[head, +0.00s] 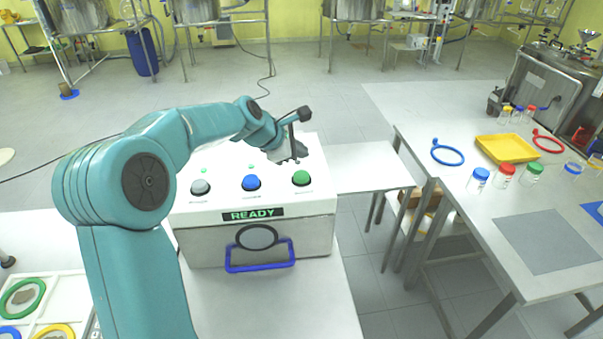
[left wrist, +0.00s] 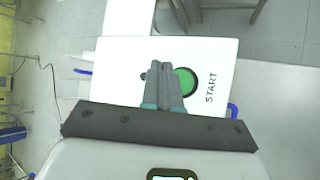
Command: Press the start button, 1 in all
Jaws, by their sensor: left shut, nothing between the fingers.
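The start button is a green round button (head: 301,178) at the right end of a row on a white control box (head: 290,212). In the left wrist view the green button (left wrist: 186,82) shows beside the word START, partly hidden behind my fingers. My left gripper (head: 296,159) is shut and empty, with its fingers pointing down above the box, behind the button in the head view. In the left wrist view the fingertips (left wrist: 168,64) overlap the button's left edge. I cannot tell the gap to the button. My right gripper is not in view.
A grey button (head: 200,187) and a blue button (head: 251,183) share the panel. A READY display (head: 253,214) and a blue handle (head: 260,256) are on the box's front. A side table (head: 470,215) at right holds jars and a yellow tray (head: 507,149).

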